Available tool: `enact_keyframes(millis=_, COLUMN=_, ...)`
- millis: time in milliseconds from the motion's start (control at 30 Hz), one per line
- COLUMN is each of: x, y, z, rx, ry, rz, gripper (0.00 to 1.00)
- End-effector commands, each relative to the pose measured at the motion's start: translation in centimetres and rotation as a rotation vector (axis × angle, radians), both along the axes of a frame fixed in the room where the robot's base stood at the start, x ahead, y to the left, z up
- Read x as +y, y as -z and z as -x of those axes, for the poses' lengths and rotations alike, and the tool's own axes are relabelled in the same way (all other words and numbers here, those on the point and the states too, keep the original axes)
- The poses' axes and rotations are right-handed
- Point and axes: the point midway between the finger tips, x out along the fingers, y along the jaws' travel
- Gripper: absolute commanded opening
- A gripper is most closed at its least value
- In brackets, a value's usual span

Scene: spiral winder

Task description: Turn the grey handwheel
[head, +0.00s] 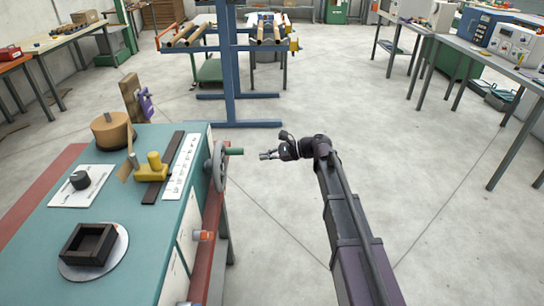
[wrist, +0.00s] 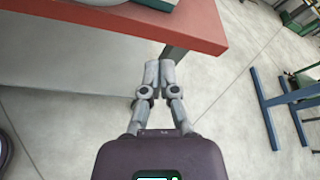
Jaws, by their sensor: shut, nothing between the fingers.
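The grey handwheel (head: 219,167) is on the right side of the teal-topped machine in the head view. Its green handle (head: 236,151) sticks out to the right from the upper part of the rim. My gripper (head: 264,156) is to the right of the handle, apart from it, with its fingertips pointing left towards the machine. In the wrist view my gripper (wrist: 159,66) has its two grey fingers together with nothing between them. A rounded dark edge (wrist: 4,150) shows at the lower left there; I cannot tell if it is the handwheel.
The teal machine top (head: 145,215) carries a wooden cylinder, a yellow block and a dark square frame. A blue rack (head: 230,75) stands behind. A workbench (head: 470,50) is at right. The floor around my arm is clear.

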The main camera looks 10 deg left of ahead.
Motion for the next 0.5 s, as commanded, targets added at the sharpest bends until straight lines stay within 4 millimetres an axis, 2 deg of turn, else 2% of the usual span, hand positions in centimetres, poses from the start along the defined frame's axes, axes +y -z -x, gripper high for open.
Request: enact_keyframes(millis=500, x=6.7, y=2.4, z=0.6, rx=-0.001, ry=0.000, rz=0.000, gripper=0.00)
